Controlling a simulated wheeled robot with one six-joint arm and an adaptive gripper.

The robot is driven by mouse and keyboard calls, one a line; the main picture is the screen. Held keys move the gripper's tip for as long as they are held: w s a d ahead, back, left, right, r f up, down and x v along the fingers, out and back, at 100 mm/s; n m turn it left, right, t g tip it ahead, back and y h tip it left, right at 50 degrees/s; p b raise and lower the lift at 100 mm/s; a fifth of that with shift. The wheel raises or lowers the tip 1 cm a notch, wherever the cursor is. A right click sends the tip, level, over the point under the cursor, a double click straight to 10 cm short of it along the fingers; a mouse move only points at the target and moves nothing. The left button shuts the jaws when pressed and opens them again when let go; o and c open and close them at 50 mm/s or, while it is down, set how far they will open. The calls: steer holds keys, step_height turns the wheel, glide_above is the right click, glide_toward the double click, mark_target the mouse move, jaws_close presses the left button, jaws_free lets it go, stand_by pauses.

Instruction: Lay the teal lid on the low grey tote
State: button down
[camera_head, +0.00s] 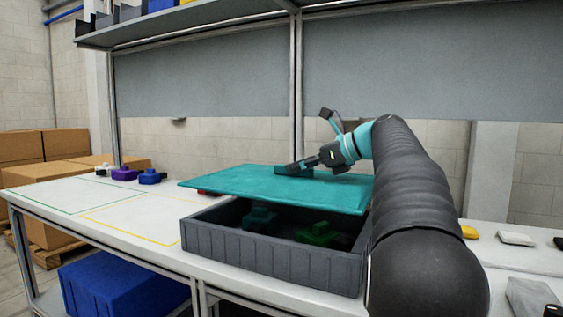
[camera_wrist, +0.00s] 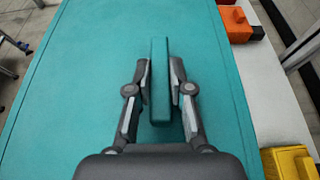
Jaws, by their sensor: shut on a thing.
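The teal lid (camera_head: 260,185) is a flat panel with a raised bar handle (camera_wrist: 160,80) on top. My gripper (camera_head: 293,168) is shut on that handle; in the wrist view my gripper (camera_wrist: 161,78) has one finger on each side of it. The lid hangs above the low grey tote (camera_head: 270,255), slightly tilted, with a gap at the front. It is shifted to the left and back of the tote's rim. Green parts (camera_head: 316,234) show inside the tote. The tote's back right is hidden by the lid and my arm.
Purple (camera_head: 126,174) and blue (camera_head: 150,177) parts stand at the back left of the white table. Green and yellow outlined areas there are bare. A yellow part (camera_head: 468,232) and a white part (camera_head: 516,238) lie at right. A shelf runs overhead.

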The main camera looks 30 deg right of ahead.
steer(key=shift+w+f, duration=0.1)
steer(key=shift+w, duration=0.2)
steer(key=shift+f, duration=0.95)
steer(key=shift+f+b, duration=0.95)
steer(key=shift+f, duration=1.05)
steer(key=shift+s+p, duration=0.15)
steer(key=shift+p, duration=0.75)
steer(key=shift+f, duration=0.75)
steer(key=c, duration=1)
jaws_free()
steer(key=shift+o, duration=0.2)
